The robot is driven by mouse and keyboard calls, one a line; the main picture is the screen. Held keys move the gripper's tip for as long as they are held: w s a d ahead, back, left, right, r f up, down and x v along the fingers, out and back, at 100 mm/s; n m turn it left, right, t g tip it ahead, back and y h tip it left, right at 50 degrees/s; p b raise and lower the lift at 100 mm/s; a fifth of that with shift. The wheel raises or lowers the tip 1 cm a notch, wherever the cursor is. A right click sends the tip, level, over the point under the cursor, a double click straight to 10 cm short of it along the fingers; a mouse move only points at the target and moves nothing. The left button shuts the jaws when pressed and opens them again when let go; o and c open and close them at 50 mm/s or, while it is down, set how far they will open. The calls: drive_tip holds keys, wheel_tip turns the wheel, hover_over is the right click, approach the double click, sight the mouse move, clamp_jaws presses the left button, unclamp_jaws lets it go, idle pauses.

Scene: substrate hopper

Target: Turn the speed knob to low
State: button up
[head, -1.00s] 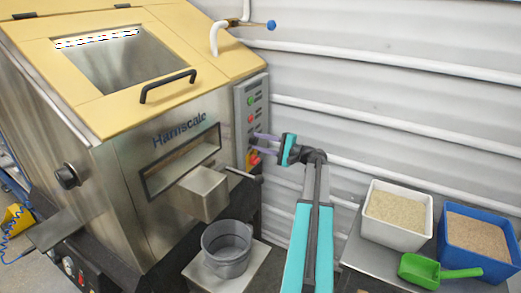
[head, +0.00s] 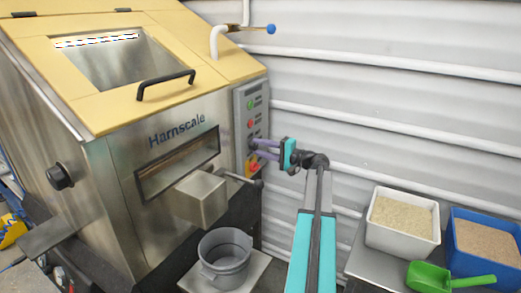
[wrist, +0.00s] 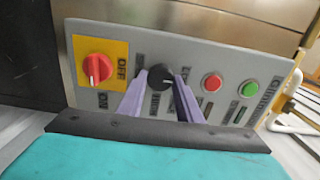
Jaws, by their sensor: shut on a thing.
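The speed knob appears to be the black round knob (wrist: 160,78) on the grey control panel, between the red switch and the red button in the wrist view. My gripper (wrist: 161,84) has its two lilac fingers on either side of this knob, shut on it. In the head view my gripper (head: 255,147) reaches the panel (head: 241,110) from the right, and its fingers largely hide the knob.
A red rotary switch on a yellow plate (wrist: 98,68) sits beside the knob. On the other side are a red button (wrist: 212,84) and a green button (wrist: 249,89). A dark-tipped lever (head: 257,183) sticks out below the panel. White (head: 402,238) and blue (head: 486,265) bins stand right.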

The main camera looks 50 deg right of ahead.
drive_tip(key=o, duration=1)
drive_tip(key=shift+o, duration=0.2)
drive_tip(key=shift+s, duration=0.1)
drive_tip(key=v, duration=1.3)
drive_tip(key=shift+s, duration=0.35)
drive_tip(key=shift+f, duration=0.1)
